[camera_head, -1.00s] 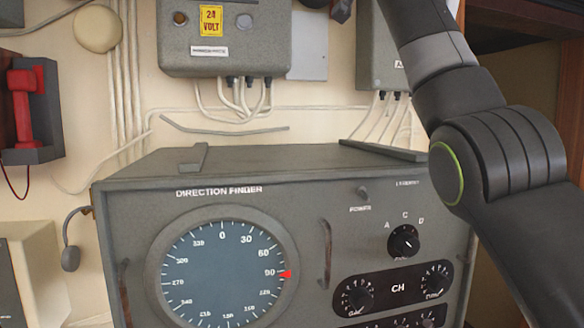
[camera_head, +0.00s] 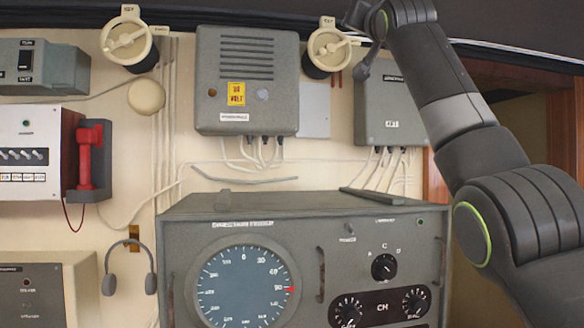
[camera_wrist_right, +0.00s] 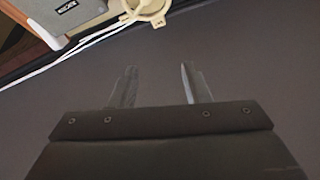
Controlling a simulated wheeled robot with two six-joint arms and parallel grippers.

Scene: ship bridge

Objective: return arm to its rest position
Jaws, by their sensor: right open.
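My right arm (camera_head: 450,100) comes in from the right edge of the head view. It rises past the right side of the direction finder and bends at the top of the picture. Its gripper cannot be made out clearly there. In the right wrist view my right gripper (camera_wrist_right: 159,68) shows two fingers standing apart with nothing between them. A plain dark surface lies behind the fingers. My left arm and gripper are not in view.
The direction finder (camera_head: 340,230) stands below. A 24-volt box (camera_head: 248,80), a smaller grey box (camera_head: 392,105), a round fixture (camera_head: 328,48) and a red handset (camera_head: 86,155) are on the wall. A headset (camera_head: 129,265) hangs left of the direction finder.

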